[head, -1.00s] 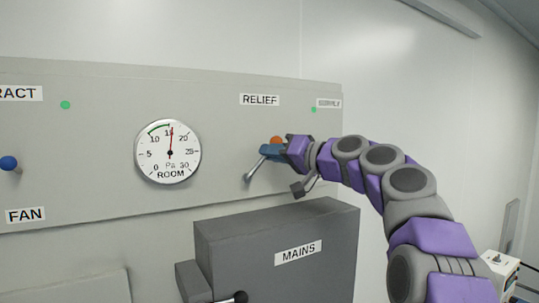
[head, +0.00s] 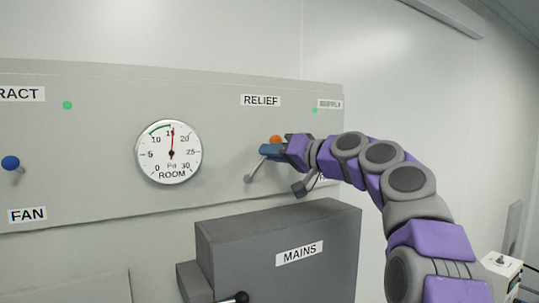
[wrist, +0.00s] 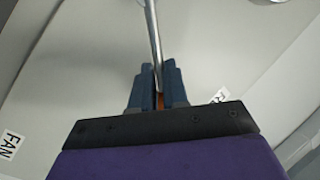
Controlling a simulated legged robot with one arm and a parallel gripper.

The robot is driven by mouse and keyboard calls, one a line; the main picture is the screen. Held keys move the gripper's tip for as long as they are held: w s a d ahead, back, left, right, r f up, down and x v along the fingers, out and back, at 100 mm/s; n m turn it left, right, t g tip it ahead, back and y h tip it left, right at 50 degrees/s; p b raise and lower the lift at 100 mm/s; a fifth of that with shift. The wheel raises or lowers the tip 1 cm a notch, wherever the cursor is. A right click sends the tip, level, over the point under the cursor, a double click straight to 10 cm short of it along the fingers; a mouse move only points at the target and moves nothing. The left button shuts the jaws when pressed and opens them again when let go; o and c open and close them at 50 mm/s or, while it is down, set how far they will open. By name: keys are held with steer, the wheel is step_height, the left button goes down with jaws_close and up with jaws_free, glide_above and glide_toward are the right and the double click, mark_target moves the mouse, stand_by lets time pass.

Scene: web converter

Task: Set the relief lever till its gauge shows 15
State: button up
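The relief lever has a metal rod and an orange knob (head: 276,140), under the RELIEF label (head: 260,100) on the grey panel. My gripper (head: 268,150) is at the knob end of the lever. In the wrist view the blue fingers (wrist: 158,85) are close together on either side of the rod (wrist: 153,35), with a bit of orange showing between them. The lever's rod (head: 255,170) slants from lower left up to the knob. The round ROOM gauge (head: 169,152), marked in Pa from 0 to 30, has its red needle pointing up, at or just past 15.
The dark grey MAINS box (head: 290,250) with a black-knobbed handle juts out below the panel. A blue-knobbed lever (head: 10,163) is at far left, above the FAN label (head: 27,215). Another lever (head: 303,187) is close under my arm.

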steer(key=o, duration=0.4)
steer(key=shift+d, duration=0.25)
steer(key=b+v, duration=0.3)
steer(key=v, duration=1.4)
steer(key=shift+d, duration=0.15)
